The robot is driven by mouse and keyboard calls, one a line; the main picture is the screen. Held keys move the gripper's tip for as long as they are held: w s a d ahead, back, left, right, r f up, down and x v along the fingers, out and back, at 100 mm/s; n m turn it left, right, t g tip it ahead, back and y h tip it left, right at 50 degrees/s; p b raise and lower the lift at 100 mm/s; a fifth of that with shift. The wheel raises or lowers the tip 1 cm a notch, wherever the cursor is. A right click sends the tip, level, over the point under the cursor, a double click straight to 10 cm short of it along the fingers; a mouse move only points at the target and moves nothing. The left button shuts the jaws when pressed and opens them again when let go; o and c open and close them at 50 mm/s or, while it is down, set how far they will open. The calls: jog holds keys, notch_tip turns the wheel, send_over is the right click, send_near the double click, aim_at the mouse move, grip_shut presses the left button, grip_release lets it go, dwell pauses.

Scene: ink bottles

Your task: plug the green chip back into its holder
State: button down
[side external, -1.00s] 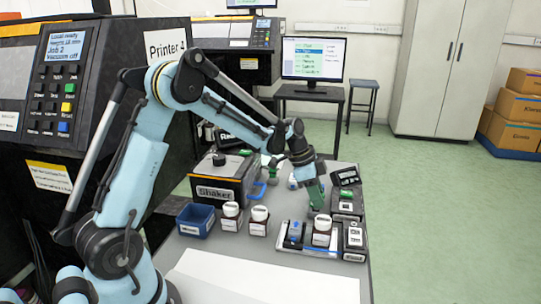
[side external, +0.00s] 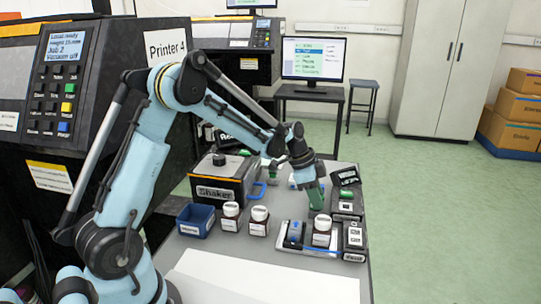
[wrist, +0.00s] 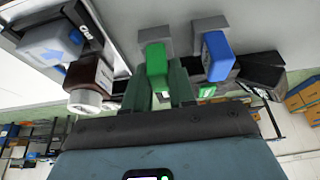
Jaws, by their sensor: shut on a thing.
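My gripper (side external: 316,198) points down at the right part of the table, just left of the black devices. In the wrist view its dark green fingers (wrist: 160,92) are shut on the bright green chip (wrist: 156,65). The chip's far end lies against or in front of a grey block (wrist: 150,42); I cannot tell whether it is seated. A blue chip (wrist: 217,57) is beside it, at a second grey block (wrist: 210,23). In the side view the fingers hide the chip.
A tray (side external: 305,249) with a blue item and a bottle (side external: 321,232) stands in front of my gripper. Black devices (side external: 345,205) line the right edge. Two bottles (side external: 231,217), a blue bin (side external: 196,220) and the Shaker (side external: 222,180) are to the left. White paper (side external: 260,281) covers the front.

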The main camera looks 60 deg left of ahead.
dwell(0.3)
jog(key=c, duration=0.9)
grip_release()
jog(key=shift+o, duration=0.5)
jog(key=o, duration=0.3)
jog(key=shift+o, duration=0.2)
jog(key=shift+r, duration=0.1)
jog(key=shift+r, duration=3.4)
